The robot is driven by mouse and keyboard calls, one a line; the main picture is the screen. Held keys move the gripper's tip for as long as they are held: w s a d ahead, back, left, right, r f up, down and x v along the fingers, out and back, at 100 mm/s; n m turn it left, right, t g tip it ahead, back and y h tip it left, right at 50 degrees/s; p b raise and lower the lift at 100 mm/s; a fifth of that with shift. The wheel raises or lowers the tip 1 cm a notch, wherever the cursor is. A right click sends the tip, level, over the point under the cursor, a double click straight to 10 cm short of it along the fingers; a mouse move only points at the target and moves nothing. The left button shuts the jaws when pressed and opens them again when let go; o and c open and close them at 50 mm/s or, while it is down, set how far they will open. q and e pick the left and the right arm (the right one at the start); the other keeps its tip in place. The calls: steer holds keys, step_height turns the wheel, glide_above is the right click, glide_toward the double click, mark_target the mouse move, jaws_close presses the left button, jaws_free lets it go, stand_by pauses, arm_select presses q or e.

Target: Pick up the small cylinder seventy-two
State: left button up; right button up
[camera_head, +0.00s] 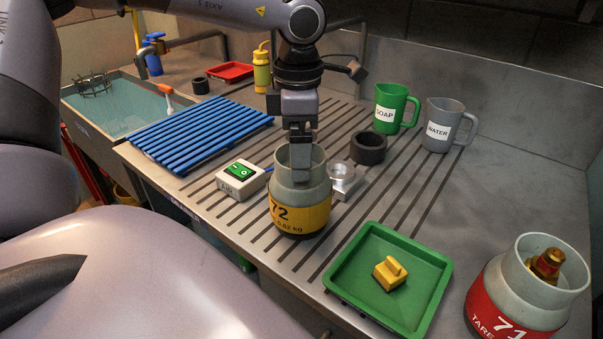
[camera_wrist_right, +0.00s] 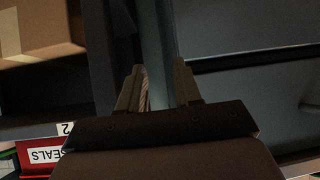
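Cylinder seventy-two (camera_head: 300,212) is a small pale grey cylinder with a yellow band marked "72", near the front of the steel counter. It looks upright. My left gripper (camera_head: 300,172) points down from above, with its fingers inside the cylinder's open collar. The collar hides the fingertips and any valve inside, so I cannot tell whether they are closed on it. In the right wrist view, my right gripper (camera_wrist_right: 158,82) has its two fingers apart with nothing held between them.
Red cylinder 71 (camera_head: 507,310) stands at the front right. A green tray (camera_head: 432,270) holds a yellow block (camera_head: 389,273). A white switch box (camera_head: 241,179), a metal piece (camera_head: 343,178) and a dark ring (camera_head: 368,148) stand close around cylinder seventy-two. Mugs (camera_head: 392,108) stand behind.

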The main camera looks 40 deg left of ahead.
arm_select(q)
step_height(320, 180, down, 2)
steer(key=shift+f, duration=0.1)
steer(key=c, duration=1.5)
steer(key=shift+w, duration=0.1)
steer(key=shift+c, duration=1.1)
steer(key=shift+r, duration=0.2)
